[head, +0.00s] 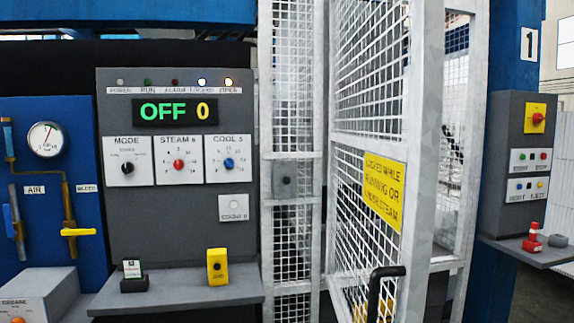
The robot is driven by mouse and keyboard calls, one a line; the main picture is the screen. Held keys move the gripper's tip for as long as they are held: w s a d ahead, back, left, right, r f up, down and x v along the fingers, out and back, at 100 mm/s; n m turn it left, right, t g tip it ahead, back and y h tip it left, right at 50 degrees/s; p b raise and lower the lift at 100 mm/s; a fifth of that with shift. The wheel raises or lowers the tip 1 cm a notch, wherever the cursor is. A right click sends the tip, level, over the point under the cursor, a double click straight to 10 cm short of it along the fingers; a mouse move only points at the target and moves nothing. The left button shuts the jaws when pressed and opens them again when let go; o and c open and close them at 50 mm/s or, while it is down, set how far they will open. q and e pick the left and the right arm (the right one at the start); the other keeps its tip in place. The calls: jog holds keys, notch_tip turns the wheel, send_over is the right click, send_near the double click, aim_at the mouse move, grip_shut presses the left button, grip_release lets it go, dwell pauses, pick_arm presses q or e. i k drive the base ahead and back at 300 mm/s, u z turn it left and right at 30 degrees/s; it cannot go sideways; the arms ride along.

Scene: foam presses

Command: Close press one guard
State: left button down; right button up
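The guard of press one is a white mesh door (367,80) at right of centre in the head view. It stands at an angle to the fixed mesh panel (292,110), swung toward me, and looks open. A yellow sign (384,190) on it reads "locked while running or under steam". A black handle (374,295) sits low on the door. A gap shows between the door's near edge and the right post. Neither of my grippers is in view.
A grey control panel (110,215) left of the guard shows "OFF 0" on its display (175,112). A shelf (190,290) below holds a yellow device (217,266). A blue post (515,75) marked 1 carries a grey button box (507,215) at right.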

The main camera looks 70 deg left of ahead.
aim_at(401, 179)
jog(key=u, duration=0.15)
jog(key=i, duration=0.25)
jog(key=u, duration=1.7)
jog(key=i, duration=0.5)
jog(key=u, duration=5.5)
jog(key=i, duration=0.5)
jog(key=z, duration=5.6)
